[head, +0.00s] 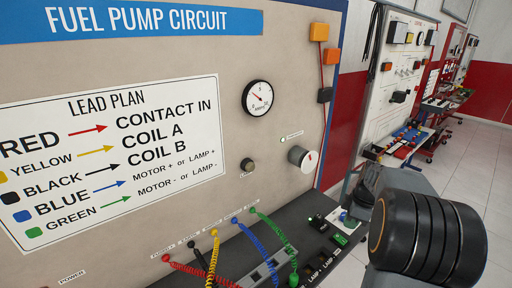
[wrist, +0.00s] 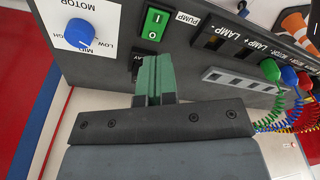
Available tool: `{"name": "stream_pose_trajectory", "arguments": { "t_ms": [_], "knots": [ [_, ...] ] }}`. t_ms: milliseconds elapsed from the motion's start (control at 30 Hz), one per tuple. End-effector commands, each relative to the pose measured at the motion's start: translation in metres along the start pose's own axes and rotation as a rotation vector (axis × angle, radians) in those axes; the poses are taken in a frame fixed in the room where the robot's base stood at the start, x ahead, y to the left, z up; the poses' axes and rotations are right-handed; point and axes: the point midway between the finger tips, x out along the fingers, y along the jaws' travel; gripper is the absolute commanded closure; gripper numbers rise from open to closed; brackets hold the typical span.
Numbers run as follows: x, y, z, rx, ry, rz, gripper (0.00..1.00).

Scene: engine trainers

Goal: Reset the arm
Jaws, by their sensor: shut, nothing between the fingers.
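My gripper (wrist: 157,72) shows in the wrist view as two green fingers pressed together, with nothing between them. The fingertips point at the dark sloped console, just below the green pump switch (wrist: 154,28). I cannot tell whether they touch the panel. In the head view my arm comes in from the lower right and reaches over the right end of the console (head: 300,228). Its thick dark joint fills the lower right corner, and the fingertips are hard to make out there.
A blue motor knob (wrist: 79,33) is left of the fingers in the wrist view. Coiled coloured leads, such as the red lead (head: 200,272), lie over the console. The upright trainer panel (head: 230,75) stands behind it. Open tiled floor (head: 485,160) lies to the right.

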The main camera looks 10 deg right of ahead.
Motion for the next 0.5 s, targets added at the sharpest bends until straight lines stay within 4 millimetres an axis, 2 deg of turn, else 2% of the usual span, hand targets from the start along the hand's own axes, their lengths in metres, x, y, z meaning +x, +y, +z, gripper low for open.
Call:
{"name": "stream_pose_trajectory", "arguments": {
  "t_ms": [133, 267, 367, 500],
  "knots": [
    [0.000, 0.002, 0.001, 0.159, -0.003, 0.009, 1.00],
    [0.015, -0.012, 0.006, 0.482, -0.026, -0.006, 1.00],
    [0.016, -0.038, -0.004, 0.755, -0.050, 0.016, 1.00],
    [0.009, -0.089, -0.040, 1.051, -0.050, 0.091, 1.00]
  ]
}}
